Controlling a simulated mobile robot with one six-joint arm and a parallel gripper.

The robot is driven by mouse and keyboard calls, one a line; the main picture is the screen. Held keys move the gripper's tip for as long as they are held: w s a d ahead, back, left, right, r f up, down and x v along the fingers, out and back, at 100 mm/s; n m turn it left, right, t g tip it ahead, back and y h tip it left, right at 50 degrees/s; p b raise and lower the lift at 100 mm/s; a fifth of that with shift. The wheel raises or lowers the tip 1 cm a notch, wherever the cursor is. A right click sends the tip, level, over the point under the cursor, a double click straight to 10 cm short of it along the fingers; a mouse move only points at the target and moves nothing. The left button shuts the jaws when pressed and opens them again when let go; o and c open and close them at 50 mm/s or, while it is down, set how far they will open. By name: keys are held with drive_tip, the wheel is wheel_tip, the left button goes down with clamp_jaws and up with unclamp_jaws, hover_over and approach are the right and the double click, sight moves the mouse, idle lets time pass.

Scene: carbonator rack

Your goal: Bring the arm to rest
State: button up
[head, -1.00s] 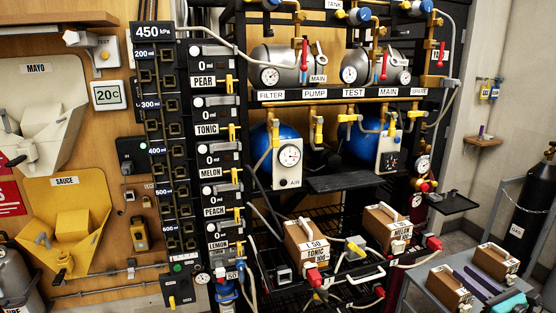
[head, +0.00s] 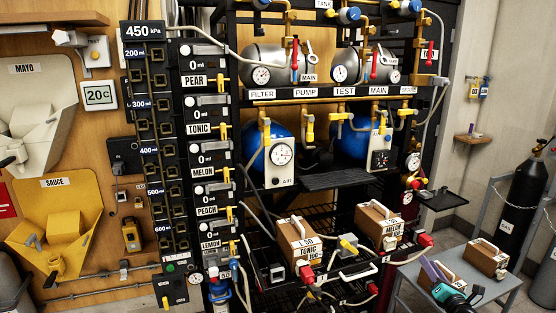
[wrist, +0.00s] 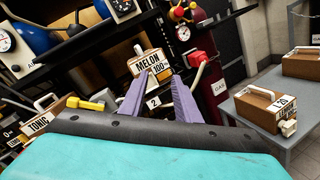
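My gripper (head: 432,270) is at the lower right of the head view, in front of the grey side table (head: 404,278). In the wrist view its two purple fingers (wrist: 159,76) stand apart with nothing held between them. The teal and black housing behind them (wrist: 150,150) fills the bottom of that view. Beyond the fingertips is the MELON box (wrist: 150,62) on the rack, with a gap that I cannot measure. In the head view my gripper partly hides a cardboard box (head: 452,293) on the table.
The rack (head: 318,94) carries tanks, hoses and valves. The TONIC box (head: 301,241) and the MELON box (head: 379,224) sit on its lower shelf. A red connector (wrist: 203,58) is close right of the fingers. Another box (head: 486,259) is on the table; a black cylinder (head: 524,190) stands behind.

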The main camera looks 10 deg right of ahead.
drive_tip(key=w+a+f+m+g+h, duration=0.1)
drive_tip(key=a+f+m+g, duration=0.2)
drive_tip(key=a+f+m, duration=0.35)
drive_tip(key=w+a+f+m+g+h, duration=0.1)
drive_tip(key=a+f+m+g, duration=0.25)
drive_tip(key=f, duration=0.65)
drive_tip(key=w+a+f+m+g, duration=0.2)
drive_tip(key=a+f+m, duration=0.3)
drive_tip(key=f, duration=0.4)
drive_tip(key=s+a+f+m+g+y, duration=0.2)
drive_tip(key=s+a+f+m+g, duration=0.5)
drive_tip(key=a+f, duration=0.6)
drive_tip(key=s+a+f+m+g+y, duration=0.2)
drive_tip(key=s+a+f+g, duration=0.1)
drive_tip(key=s+a, duration=0.9)
drive_tip(key=s+a+f+m+g+y+b, duration=0.1)
drive_tip(key=s+a+g, duration=0.4)
drive_tip(key=s+a, duration=0.7)
wheel_tip(320, 180, down, 3)
drive_tip(key=s+m+y, duration=0.1)
drive_tip(key=s, duration=0.1)
drive_tip(key=shift+s+r, duration=0.2)
drive_tip(key=shift+s, duration=0.2)
